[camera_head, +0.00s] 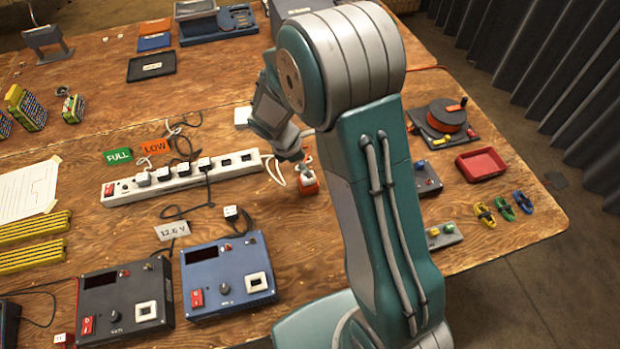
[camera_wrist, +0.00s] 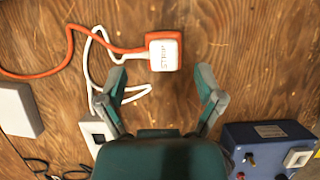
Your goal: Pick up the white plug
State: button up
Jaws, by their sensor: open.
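A white plug (camera_wrist: 165,56) with lettering on its face sits against an orange block (camera_wrist: 150,38) in the wrist view. A white cable and an orange cable run to its left side. In the head view the white plug and orange block (camera_head: 309,187) are partly hidden under my gripper (camera_head: 302,164). In the wrist view my gripper (camera_wrist: 162,80) is open and empty. Its fingertips are spread wide, with the plug between and just beyond them, apart from both. The exact height above the plug cannot be told.
A white power strip (camera_head: 230,172) with several plugs lies left of my gripper. Black (camera_head: 125,311) and blue (camera_head: 228,291) boxes stand nearer. A dark blue box (camera_wrist: 265,140) is at the wrist view's right. A red tray (camera_head: 481,166) lies right of my arm.

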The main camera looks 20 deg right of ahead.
notch_tip(320, 180, down, 5)
jog(key=shift+s, duration=0.15)
jog(key=shift+d+f, duration=0.25)
jog(key=shift+d, duration=0.25)
jog(key=shift+a, duration=0.15)
grip_shut()
